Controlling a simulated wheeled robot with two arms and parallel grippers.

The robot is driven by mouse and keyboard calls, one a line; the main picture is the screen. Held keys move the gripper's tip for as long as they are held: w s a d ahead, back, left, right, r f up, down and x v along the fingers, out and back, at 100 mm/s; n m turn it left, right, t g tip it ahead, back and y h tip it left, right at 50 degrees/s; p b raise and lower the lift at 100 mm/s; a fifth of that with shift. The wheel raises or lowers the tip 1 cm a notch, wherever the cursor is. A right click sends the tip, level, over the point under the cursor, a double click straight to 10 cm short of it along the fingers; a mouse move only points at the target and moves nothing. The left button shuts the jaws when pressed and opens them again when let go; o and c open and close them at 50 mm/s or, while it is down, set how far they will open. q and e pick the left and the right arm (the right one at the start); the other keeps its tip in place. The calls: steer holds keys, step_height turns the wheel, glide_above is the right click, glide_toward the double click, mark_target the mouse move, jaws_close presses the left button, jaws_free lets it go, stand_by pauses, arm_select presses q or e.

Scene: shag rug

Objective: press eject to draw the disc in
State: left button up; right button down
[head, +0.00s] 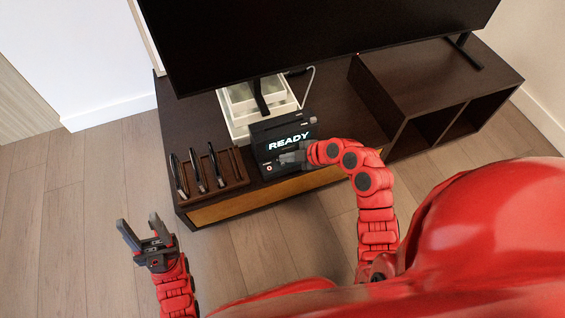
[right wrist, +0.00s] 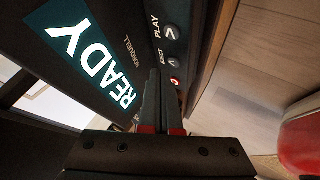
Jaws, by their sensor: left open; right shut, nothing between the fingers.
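The black player (head: 270,131) stands on the low cabinet, its screen lit with READY. In the right wrist view its front panel (right wrist: 122,48) shows a PLAY button (right wrist: 171,32), an EJECT button (right wrist: 173,62) and a red-marked button (right wrist: 175,81) in a row. My right gripper (head: 292,157) is shut and empty at the panel's front; in the right wrist view its fingertips (right wrist: 160,74) are close to EJECT and the red-marked button. I cannot tell whether they touch. My left gripper (head: 131,234) is open and empty over the floor. I cannot make out a disc.
A dark rack (head: 231,172) with several upright cases stands left of the player. A white tiered holder (head: 236,104) is behind it. A large television (head: 310,35) overhangs the cabinet (head: 340,108). Open shelves (head: 432,122) are at right. The wooden floor at left is clear.

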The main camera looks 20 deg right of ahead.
mark_target(287, 165)
steer(key=shift+r, duration=0.15)
steer(key=shift+r+p, duration=1.15)
steer(key=shift+r, duration=1.3)
steer(key=shift+f, duration=0.1)
